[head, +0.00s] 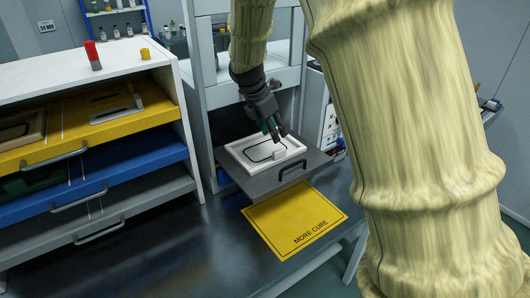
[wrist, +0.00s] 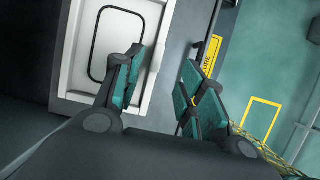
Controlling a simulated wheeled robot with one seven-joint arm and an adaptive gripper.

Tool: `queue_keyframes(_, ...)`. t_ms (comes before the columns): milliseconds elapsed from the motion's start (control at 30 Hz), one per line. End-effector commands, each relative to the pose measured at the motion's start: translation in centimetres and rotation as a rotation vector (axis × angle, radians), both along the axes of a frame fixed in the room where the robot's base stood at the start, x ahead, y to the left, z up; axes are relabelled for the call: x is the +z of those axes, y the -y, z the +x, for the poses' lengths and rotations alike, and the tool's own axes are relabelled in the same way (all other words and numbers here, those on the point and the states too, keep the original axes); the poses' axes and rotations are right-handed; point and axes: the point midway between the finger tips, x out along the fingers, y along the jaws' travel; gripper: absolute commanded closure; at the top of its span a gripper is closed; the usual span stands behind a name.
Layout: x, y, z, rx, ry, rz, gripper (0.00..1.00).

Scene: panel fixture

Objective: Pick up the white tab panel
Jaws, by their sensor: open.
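The white tab panel (head: 258,153) lies flat on a grey pull-out shelf (head: 309,166) in the head view. It has a black rounded outline and a small raised white tab near its front right side. My gripper (head: 274,130) points down just above the panel, near the tab. In the wrist view the panel (wrist: 122,40) fills the upper left, and my gripper (wrist: 160,85) has its teal-padded fingers apart with nothing between them. The left finger covers part of the panel's right side.
A yellow mat marked MORE CURE (head: 290,222) lies on the dark table in front of the shelf. A rack of yellow, blue and grey drawers (head: 95,165) stands at the left. Shelf-frame uprights flank my arm. The dark table has free room at the front.

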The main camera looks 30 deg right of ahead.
Motion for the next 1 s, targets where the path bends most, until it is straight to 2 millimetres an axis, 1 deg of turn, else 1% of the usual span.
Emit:
queue_keyframes(300, -3.6, 0.8, 0.5, 0.009, -0.002, 0.0, 0.6)
queue_keyframes(400, -4.3, 1.1, 0.5, 0.009, -0.003, 0.0, 0.6)
queue_keyframes(667, -5.4, 1.6, 0.3, 0.007, -0.004, -0.001, 0.6)
queue_keyframes(1000, -8.7, 2.7, 0.1, 0.006, -0.002, 0.0, 0.6)
